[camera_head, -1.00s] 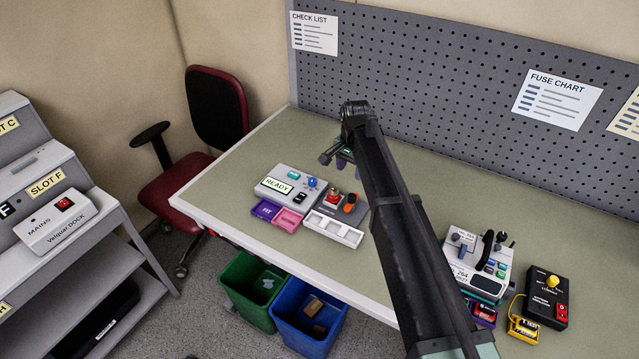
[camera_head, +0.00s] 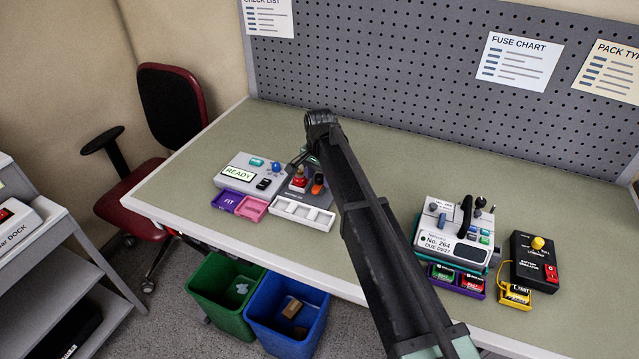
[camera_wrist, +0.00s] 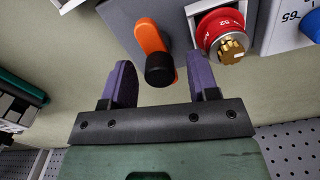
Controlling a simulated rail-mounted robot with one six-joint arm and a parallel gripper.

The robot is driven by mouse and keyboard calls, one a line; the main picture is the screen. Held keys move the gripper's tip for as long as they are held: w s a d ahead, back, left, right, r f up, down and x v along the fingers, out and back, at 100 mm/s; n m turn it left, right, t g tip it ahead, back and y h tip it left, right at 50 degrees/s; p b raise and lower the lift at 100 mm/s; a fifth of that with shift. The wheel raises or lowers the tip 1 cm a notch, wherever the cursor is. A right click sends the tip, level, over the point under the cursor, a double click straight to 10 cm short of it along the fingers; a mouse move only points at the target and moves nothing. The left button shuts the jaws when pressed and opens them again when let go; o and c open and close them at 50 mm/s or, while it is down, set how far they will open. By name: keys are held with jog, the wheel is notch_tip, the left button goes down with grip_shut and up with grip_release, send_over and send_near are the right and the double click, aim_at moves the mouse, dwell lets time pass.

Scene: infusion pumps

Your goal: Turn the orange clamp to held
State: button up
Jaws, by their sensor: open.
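The orange clamp (camera_head: 317,184) stands on the right part of a grey fixture on the bench, beside a red knob (camera_head: 299,179). In the wrist view the clamp is an orange lever (camera_wrist: 149,36) with a dark round end, pointing toward my gripper. My gripper (camera_wrist: 164,80) is open, its two purple fingers apart, with the lever's dark end near the gap between them; I cannot tell whether they touch. The red knob (camera_wrist: 220,28) with a brass centre lies just right of the fingers there. In the head view my arm hides most of the gripper.
Left of the clamp is a grey unit with a READY screen (camera_head: 239,173). In front lie a white compartment tray (camera_head: 302,213) and purple and pink trays (camera_head: 227,201). A pump (camera_head: 450,243) and a black box (camera_head: 535,262) stand to the right. The bench behind is clear.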

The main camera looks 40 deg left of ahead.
jog(key=shift+r, duration=0.1)
jog(key=c, duration=0.9)
jog(key=shift+c, duration=0.2)
jog(key=shift+n, duration=0.3)
jog(key=n, duration=0.3)
jog(key=shift+n, duration=0.3)
jog(key=n, duration=0.4)
jog(key=shift+n, duration=0.3)
jog(key=n, duration=0.4)
jog(key=shift+n, duration=2.6)
